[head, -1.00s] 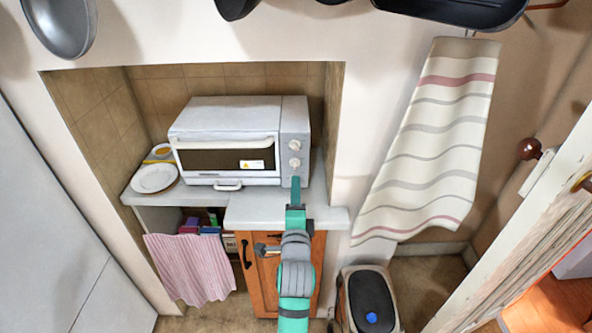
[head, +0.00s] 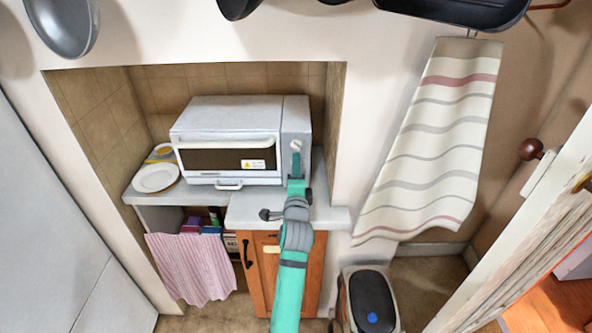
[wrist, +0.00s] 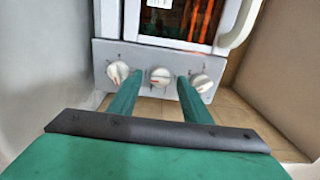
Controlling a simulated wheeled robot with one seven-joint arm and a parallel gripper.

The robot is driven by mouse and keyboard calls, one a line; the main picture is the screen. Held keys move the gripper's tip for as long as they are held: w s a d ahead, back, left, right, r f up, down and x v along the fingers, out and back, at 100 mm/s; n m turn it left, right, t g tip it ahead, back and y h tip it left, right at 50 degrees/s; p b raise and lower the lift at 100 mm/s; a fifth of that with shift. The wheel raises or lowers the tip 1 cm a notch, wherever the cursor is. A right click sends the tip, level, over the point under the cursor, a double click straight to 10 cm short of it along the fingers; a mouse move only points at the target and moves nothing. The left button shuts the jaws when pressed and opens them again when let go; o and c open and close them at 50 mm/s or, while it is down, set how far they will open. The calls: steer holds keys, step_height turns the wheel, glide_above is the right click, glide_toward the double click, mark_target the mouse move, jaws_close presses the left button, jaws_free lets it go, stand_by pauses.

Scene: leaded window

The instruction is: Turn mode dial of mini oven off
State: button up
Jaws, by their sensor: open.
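The mini oven (head: 228,117) is white and stands in the tiled alcove. Its grey control panel, at the right of the door, fills the middle of the wrist view (wrist: 140,50). Three white dials sit in a row there: a left dial (wrist: 117,72), a middle dial (wrist: 160,77) and a right dial (wrist: 201,83). No lettering that tells which is the mode dial is readable. My gripper (head: 296,158) is open at the panel, its fingers on either side of the middle dial; contact cannot be told. In the head view the upper dial (head: 296,146) shows above it.
The oven rests on a grey counter (head: 250,207). A white plate (head: 155,178) lies left of it. The oven door handle (head: 225,142) is left of my gripper. The alcove's right wall stands close to the panel. A striped towel (head: 430,150) hangs farther right.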

steer(key=c, duration=1)
steer(key=shift+c, duration=0.2)
